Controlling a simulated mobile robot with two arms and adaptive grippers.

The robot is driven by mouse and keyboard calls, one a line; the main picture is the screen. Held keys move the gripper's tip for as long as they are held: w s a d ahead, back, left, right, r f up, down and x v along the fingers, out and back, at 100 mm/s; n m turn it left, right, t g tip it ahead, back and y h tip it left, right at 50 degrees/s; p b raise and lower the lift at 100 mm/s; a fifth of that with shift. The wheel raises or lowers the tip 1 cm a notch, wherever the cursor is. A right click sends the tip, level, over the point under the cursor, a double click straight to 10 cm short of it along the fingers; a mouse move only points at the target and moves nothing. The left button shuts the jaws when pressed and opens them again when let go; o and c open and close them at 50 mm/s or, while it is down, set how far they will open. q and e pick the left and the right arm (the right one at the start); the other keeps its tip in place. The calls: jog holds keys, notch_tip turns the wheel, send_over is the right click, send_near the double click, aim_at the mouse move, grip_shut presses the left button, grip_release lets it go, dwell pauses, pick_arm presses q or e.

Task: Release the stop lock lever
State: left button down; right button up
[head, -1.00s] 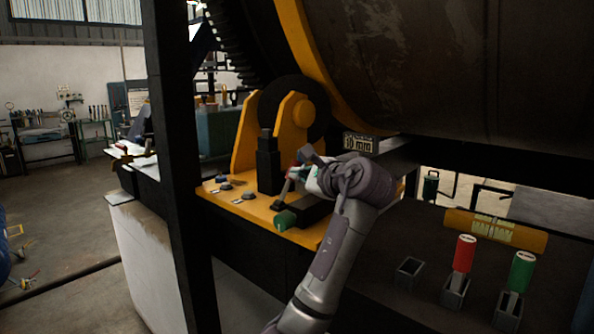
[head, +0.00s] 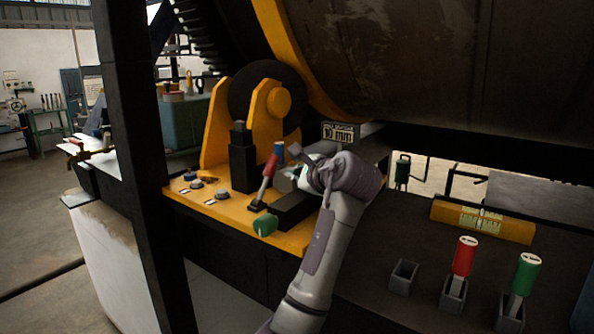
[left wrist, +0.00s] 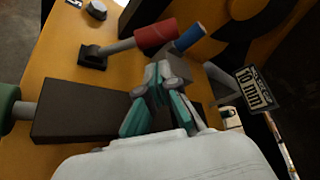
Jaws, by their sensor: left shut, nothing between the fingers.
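A lever with a red grip (head: 270,165) rises from a dark foot on the yellow bracket plate (head: 230,207), tilted to the right. It also shows in the left wrist view (left wrist: 155,34). No label on it is readable, so I cannot confirm it is the stop lock lever. My left gripper (head: 291,172) is just right of the lever, over the plate. In the left wrist view its teal-and-grey fingers (left wrist: 164,75) are shut and empty, close below the red grip and a blue cylinder (left wrist: 188,39). My right gripper is not in view.
A black block with a green knob (head: 265,225) lies by the plate's front edge. A "10 mm" sign (head: 340,133) stands behind my gripper. Red (head: 465,257) and green (head: 526,275) handled levers stand at the right. A dark post (head: 140,180) is at the left.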

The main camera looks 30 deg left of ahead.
aim_at(267, 178)
pick_arm(q)
jog(key=p+x, duration=0.1)
jog(key=x, duration=0.4)
jog(key=shift+w+a+p, duration=0.15)
jog(key=shift+a+p, duration=0.15)
jog(key=shift+a, duration=0.05)
jog(key=shift+w+a+f, duration=0.2)
jog(key=shift+w+a, duration=0.05)
jog(key=shift+a, duration=0.1)
